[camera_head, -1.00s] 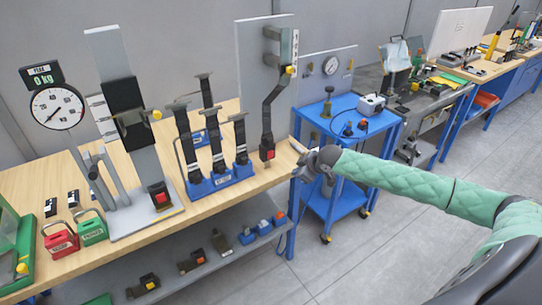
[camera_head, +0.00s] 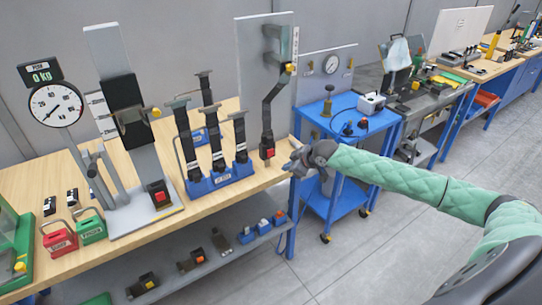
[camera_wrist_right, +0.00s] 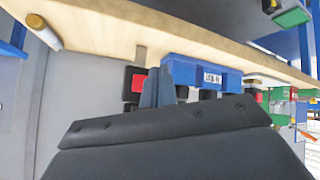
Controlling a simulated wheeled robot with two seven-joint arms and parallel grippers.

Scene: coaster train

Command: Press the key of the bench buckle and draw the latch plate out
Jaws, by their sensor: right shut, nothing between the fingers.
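A dark buckle with a red key (camera_head: 268,152) hangs at the lower end of a black strap (camera_head: 267,115) on an upright panel at the bench's right end. In the right wrist view a red key (camera_wrist_right: 138,83) on a dark body lies just left of my fingertips. The latch plate cannot be made out there. My right gripper (camera_head: 289,167) is shut and empty, just right of this buckle; its fingers (camera_wrist_right: 156,88) also show in the wrist view. Whether they touch the buckle I cannot tell. My left gripper is not in view.
A blue rack (camera_head: 222,179) with several upright straps stands left of the buckle. Another red-keyed buckle (camera_head: 159,194) sits on a grey board further left. A blue cart (camera_head: 340,190) stands right of the wooden bench (camera_head: 190,212). A lower shelf holds several small buckles.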

